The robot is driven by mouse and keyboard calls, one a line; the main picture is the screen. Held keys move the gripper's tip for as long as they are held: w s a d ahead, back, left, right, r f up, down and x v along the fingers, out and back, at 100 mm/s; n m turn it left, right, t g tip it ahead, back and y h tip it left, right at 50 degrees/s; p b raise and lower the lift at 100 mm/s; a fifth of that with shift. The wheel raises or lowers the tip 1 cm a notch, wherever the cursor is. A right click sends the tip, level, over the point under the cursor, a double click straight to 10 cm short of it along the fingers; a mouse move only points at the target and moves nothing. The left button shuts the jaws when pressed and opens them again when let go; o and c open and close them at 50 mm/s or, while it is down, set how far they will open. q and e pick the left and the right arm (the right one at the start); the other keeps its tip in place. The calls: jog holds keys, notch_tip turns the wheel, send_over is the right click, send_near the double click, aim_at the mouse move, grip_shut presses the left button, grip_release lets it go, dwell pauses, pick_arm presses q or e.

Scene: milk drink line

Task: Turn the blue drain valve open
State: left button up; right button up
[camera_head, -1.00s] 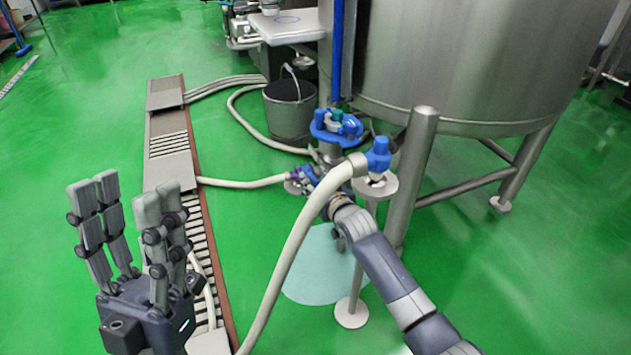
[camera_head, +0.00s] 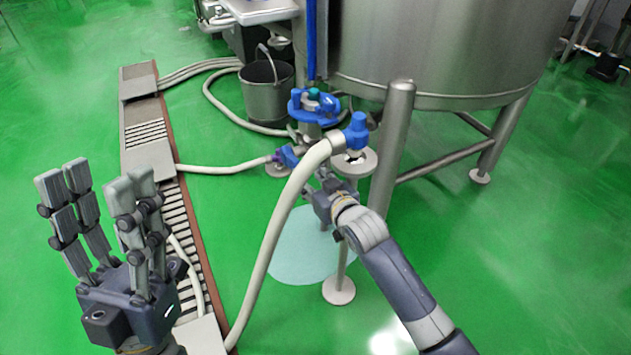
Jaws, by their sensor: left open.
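A small blue valve part (camera_head: 288,157) sits on the pipework at the low end of the tank outlet, where a pale hose joins it; I take it for the drain valve, and cannot tell its handle's angle. My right gripper (camera_head: 318,192) is just below and to the right of it, partly behind the thick pale hose. A small gap seems to lie between them. Its fingers are too small and covered to read. My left gripper (camera_head: 97,182) is open and empty at the lower left, fingers up, far from the valve.
A blue ring fitting (camera_head: 315,105) and a blue hose end (camera_head: 357,131) on a stand are close by. The steel tank (camera_head: 430,45) and its leg (camera_head: 394,150) stand right. A bucket (camera_head: 267,95) is behind. A floor drain channel (camera_head: 150,160) runs left.

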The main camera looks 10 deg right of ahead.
jog(key=shift+v, duration=1.2)
